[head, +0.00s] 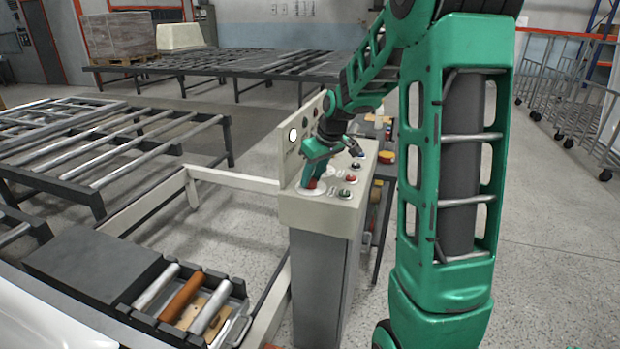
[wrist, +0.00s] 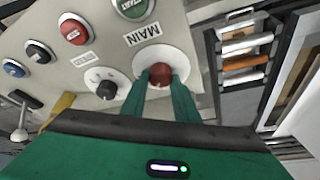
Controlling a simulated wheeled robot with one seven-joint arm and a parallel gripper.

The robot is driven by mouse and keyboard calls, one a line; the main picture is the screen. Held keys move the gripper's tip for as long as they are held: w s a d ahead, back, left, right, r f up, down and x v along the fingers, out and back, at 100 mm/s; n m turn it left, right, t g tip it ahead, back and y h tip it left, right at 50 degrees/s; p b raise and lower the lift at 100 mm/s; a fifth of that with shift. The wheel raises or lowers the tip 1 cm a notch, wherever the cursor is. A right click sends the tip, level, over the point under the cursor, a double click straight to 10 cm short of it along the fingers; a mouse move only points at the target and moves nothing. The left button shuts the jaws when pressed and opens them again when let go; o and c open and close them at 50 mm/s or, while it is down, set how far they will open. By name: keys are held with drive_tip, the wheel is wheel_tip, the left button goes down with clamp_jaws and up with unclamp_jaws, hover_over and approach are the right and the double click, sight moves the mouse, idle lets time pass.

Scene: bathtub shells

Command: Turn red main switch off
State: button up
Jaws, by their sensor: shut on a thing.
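The red main switch (wrist: 160,74) is a round red knob on a white disc, next to a label reading MAIN, in the wrist view. My gripper (wrist: 160,85) is shut on it, with one green finger on each side of the knob. In the head view my gripper (head: 311,184) points down at the left end of the control panel top (head: 325,205); a little red shows at its tips. The knob's turn position is hidden by the fingers.
Beside the switch are a black knob (wrist: 106,88), a red button (wrist: 73,28), a green START button (wrist: 131,5) and a blue button (wrist: 14,68). A roller tray (head: 185,300) stands at the lower left. A pale frame rail (head: 235,180) runs left of the panel.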

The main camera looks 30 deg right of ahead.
drive_tip(key=n, duration=0.2)
drive_tip(key=n+y, duration=0.1)
drive_tip(key=n, duration=0.1)
drive_tip(key=shift+w+d+n+y, duration=0.15)
drive_tip(key=shift+n+y, duration=0.15)
drive_tip(key=shift+w+d+r+n+g+y, duration=0.1)
drive_tip(key=shift+n+g+y, duration=0.25)
drive_tip(key=shift+n, duration=0.6)
drive_tip(key=shift+n+g+y, duration=0.25)
drive_tip(key=shift+n+g, duration=0.1)
drive_tip(key=shift+n, duration=0.6)
drive_tip(key=shift+d, duration=0.1)
drive_tip(key=o, duration=1)
drive_tip(key=shift+o, duration=0.3)
drive_tip(key=v, duration=1)
drive_tip(key=shift+r, duration=0.3)
